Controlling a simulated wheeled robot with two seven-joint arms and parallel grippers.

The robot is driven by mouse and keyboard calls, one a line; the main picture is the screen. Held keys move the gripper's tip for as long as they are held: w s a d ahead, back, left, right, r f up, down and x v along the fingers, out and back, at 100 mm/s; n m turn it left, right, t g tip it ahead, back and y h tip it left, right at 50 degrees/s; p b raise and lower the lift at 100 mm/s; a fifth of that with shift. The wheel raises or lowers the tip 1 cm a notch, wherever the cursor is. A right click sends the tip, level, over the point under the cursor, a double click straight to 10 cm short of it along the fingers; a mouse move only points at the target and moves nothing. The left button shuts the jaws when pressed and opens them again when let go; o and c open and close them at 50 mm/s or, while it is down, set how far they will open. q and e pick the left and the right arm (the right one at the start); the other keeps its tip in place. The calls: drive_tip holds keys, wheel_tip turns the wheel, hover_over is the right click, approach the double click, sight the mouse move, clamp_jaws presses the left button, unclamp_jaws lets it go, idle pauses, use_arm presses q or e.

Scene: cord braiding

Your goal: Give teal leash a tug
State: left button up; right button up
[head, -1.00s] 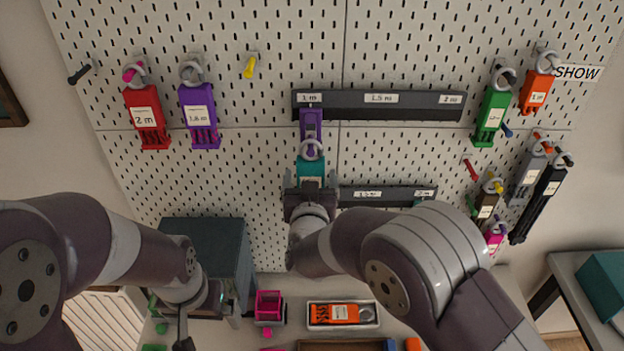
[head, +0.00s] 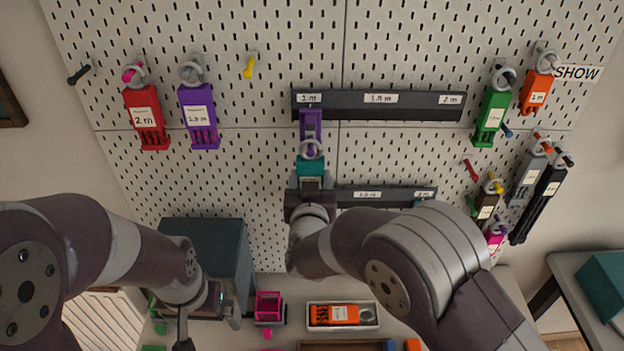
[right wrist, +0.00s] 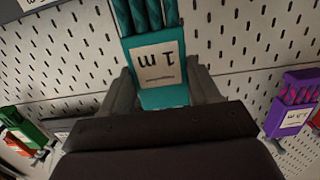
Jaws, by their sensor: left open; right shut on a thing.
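The teal leash (head: 312,167) hangs by a grey ring from a purple holder (head: 311,126) under the 1 m label of the upper dark rail. In the right wrist view the teal leash (right wrist: 158,68) shows a white 1 m label and braided teal cords, between the two fingers of my right gripper (right wrist: 163,98). My left gripper (head: 184,335) is low at the left, away from the board, only partly in the picture.
Other leashes hang on the pegboard (head: 400,155): red (head: 147,118) and purple (head: 198,117) at left, green (head: 491,118), orange (head: 537,92) and several more at right. A tray (head: 343,316) with an orange leash stands below.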

drive_tip(key=shift+f, duration=0.15)
drive_tip(key=o, duration=1.4)
drive_tip(key=shift+s+r, duration=0.2)
drive_tip(key=shift+s, duration=0.65)
drive_tip(key=s+p, duration=0.1)
drive_tip(key=s, duration=0.3)
drive_tip(key=shift+s+r, duration=0.15)
drive_tip(key=shift+s, duration=0.05)
